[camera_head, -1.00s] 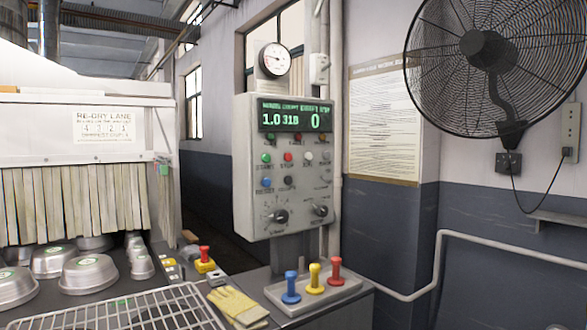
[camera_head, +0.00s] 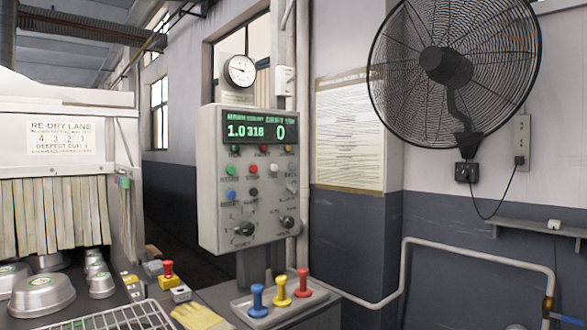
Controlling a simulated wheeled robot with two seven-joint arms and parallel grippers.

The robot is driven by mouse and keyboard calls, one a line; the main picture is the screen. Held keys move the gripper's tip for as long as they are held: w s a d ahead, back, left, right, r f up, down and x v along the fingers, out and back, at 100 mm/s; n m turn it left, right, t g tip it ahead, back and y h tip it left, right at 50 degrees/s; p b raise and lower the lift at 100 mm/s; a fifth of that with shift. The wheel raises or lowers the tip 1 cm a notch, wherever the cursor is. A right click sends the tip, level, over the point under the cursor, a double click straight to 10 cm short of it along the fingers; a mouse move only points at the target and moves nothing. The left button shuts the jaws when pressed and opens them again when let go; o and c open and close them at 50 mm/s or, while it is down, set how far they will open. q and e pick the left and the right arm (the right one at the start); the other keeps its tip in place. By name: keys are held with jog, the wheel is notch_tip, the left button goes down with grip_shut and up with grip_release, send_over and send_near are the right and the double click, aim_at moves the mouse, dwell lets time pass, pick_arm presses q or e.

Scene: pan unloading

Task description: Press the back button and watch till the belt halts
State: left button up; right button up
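Below are a green button (camera_head: 231,170), a red button (camera_head: 252,168), a pale button (camera_head: 292,166), a blue button (camera_head: 231,196) and a dark button (camera_head: 253,192). The small labels are too blurred to tell which is the back button. Metal pans (camera_head: 42,296) sit at the lower left in front of the strip curtain (camera_head: 50,217), on what seems to be the belt. Neither gripper is in view.
Blue, yellow and red knobbed handles (camera_head: 281,291) stand on a grey base below the panel. Yellow gloves (camera_head: 197,318), a wire rack (camera_head: 125,318) and a red button on a yellow box (camera_head: 168,269) lie to their left. A wall fan (camera_head: 446,66) and pipe (camera_head: 470,255) are at right.

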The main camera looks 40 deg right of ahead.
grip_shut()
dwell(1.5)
